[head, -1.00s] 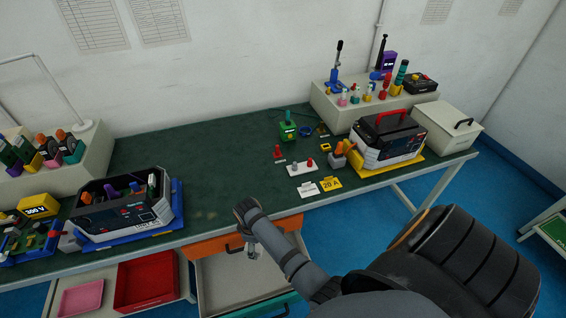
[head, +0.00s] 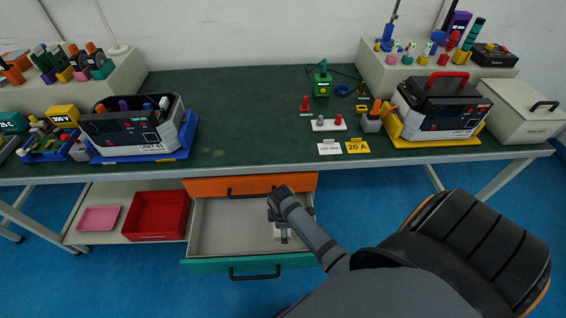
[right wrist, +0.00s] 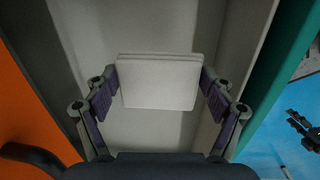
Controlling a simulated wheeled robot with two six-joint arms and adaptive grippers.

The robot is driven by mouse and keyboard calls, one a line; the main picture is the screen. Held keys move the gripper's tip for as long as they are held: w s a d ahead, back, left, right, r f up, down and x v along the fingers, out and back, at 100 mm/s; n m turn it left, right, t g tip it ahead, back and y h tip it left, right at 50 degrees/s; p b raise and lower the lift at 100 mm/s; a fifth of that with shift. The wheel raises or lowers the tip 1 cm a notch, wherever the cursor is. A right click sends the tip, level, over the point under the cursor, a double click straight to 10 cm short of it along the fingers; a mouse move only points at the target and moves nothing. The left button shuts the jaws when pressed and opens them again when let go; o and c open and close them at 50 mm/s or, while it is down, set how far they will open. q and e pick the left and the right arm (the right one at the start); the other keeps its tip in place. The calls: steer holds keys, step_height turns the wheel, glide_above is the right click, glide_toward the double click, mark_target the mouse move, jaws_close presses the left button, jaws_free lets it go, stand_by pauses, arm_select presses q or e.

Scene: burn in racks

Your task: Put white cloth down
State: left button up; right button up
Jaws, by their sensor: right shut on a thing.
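The white cloth (right wrist: 160,82) is a flat, folded square between the fingers of my right gripper (right wrist: 159,86). The fingers are shut on its left and right edges. In the head view my right gripper (head: 282,236) points down into the open drawer (head: 222,222), near its right side, and hides much of the cloth. Whether the cloth touches the drawer floor I cannot tell.
The open drawer has a teal front (head: 205,265) and looks otherwise empty. An orange drawer front (head: 225,187) sits just above it, under the green bench top (head: 240,140). A red tray (head: 157,216) and a pink tray (head: 99,219) lie on the shelf at left.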

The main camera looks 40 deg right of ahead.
step_height(320, 180, down, 4)
steer(key=shift+r+b, duration=0.15)
steer(key=shift+b, duration=0.15)
steer(key=shift+f, duration=0.35)
arm_select(q)
steer(key=shift+s+f+b, duration=0.25)
steer(key=shift+s+f, duration=0.1)
steer(key=shift+f, duration=0.2)
steer(key=shift+s+f+b, duration=0.2)
steer(key=shift+s+f, duration=0.1)
steer(key=shift+f, duration=0.2)
arm_select(e)
steer(key=shift+f, duration=1.8)
steer(key=shift+f, duration=0.1)
steer(key=o, duration=1.4)
steer(key=shift+o, duration=0.2)
steer(key=r+p, duration=0.1)
steer(key=r, duration=0.3)
steer(key=r+p, duration=0.1)
steer(key=r, duration=0.3)
steer(key=a+r, duration=0.1)
steer(key=r, duration=0.3)
steer(key=shift+s+r+p, duration=0.1)
steer(key=shift+s+p, duration=0.2)
steer(key=shift+p, duration=0.1)
arm_select(q)
step_height(320, 180, up, 3)
steer(key=shift+w+f, duration=0.1)
